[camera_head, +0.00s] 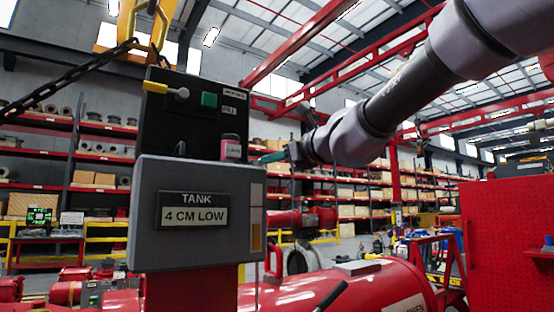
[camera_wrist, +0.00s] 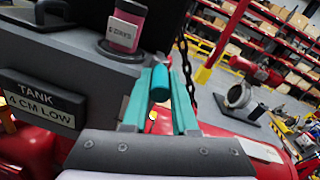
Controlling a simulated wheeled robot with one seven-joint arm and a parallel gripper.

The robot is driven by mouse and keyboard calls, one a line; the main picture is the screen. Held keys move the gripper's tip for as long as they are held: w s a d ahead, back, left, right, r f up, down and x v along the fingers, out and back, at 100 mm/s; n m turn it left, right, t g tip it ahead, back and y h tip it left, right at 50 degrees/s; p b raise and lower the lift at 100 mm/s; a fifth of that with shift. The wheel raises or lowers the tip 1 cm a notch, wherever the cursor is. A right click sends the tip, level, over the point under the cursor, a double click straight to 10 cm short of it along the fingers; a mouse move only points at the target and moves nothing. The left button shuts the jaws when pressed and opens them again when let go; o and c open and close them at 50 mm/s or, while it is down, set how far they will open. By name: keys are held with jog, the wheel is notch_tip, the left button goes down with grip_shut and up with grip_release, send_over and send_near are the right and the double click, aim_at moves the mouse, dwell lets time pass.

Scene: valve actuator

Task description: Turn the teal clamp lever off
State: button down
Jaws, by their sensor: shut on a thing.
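The grey tank box (camera_head: 196,212) carries a "TANK 4 CM LOW" plate. The teal clamp lever (camera_wrist: 159,84) shows in the wrist view as a short rounded end between two teal fingers, at the right side of the box. My gripper (camera_wrist: 162,72) is shut on it. In the head view my gripper (camera_head: 268,157) reaches in from the right, its tip at the box's upper right edge. The lever cannot be told apart from the teal fingers there. The lever's pivot is hidden.
A pink labelled container (camera_head: 231,147) stands on the box ledge, close left of my gripper. It also shows in the wrist view (camera_wrist: 126,26). A yellow-tipped lever (camera_head: 166,90) and a green button (camera_head: 209,100) are on the black upper panel. Red tank (camera_head: 330,288) lies below.

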dwell(0.5)
jog(key=c, duration=0.7)
grip_release()
jog(key=shift+s, duration=0.1)
jog(key=v, duration=1)
jog(key=shift+s, duration=0.35)
jog(key=shift+d, duration=0.15)
